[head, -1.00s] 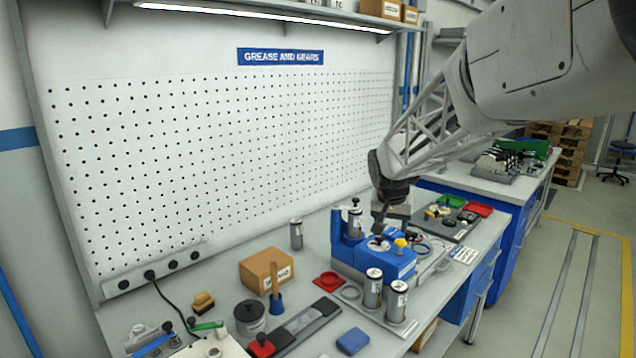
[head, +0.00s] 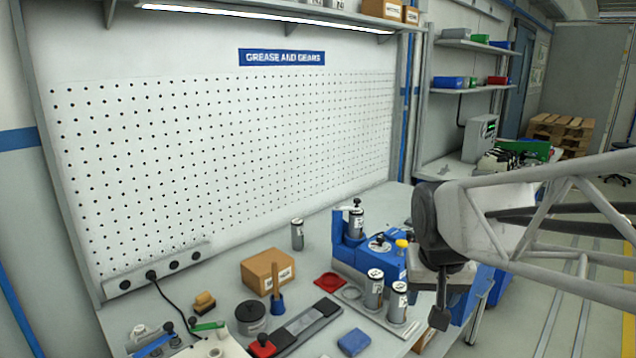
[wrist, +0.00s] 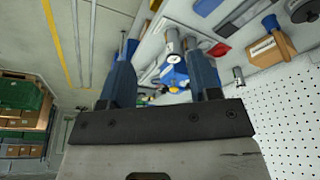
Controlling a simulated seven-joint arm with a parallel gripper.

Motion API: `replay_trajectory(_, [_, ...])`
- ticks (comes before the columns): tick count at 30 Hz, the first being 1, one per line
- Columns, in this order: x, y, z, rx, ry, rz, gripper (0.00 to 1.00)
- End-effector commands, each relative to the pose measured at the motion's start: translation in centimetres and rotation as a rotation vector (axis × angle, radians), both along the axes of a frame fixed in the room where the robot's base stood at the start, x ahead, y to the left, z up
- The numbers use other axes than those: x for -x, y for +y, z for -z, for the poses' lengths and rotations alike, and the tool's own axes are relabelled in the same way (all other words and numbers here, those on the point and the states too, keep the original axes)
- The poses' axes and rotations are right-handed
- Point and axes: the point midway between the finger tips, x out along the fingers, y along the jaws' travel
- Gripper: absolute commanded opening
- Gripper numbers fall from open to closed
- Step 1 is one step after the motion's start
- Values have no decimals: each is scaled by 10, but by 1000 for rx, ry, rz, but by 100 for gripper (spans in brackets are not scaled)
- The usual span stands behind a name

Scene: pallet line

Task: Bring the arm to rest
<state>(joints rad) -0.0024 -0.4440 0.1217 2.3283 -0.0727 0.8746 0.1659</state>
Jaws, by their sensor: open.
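My gripper (head: 440,312) hangs at the right of the head view, in front of the bench's right end and to the right of the blue machine (head: 354,258). In the wrist view its two dark fingers (wrist: 163,68) stand apart with nothing held between them. The blue machine shows beyond the fingers in that view. My arm reaches in from the right edge of the head view and hides part of the bench and floor behind it.
Metal canisters (head: 374,290) stand at the machine's front. A cardboard box (head: 267,270), black pot (head: 250,317) and blue block (head: 353,342) sit on the bench (head: 318,262). A pegboard (head: 220,160) rises behind. Shelves (head: 470,90) stand at the back right.

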Motion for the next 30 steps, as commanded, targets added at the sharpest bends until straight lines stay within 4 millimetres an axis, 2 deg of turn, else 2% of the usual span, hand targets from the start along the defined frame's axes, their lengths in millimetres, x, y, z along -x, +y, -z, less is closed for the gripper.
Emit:
replay_trajectory(3, [34,1,5,-4,6,-23,57])
replay_trajectory(9, [86,2,19,-11,20,-65,57])
replay_trajectory(15, [120,4,31,-18,29,-94,57])
replay_trajectory(21, [131,5,36,-20,34,-106,57])
replay_trajectory(30, [131,5,36,-20,34,-106,57])
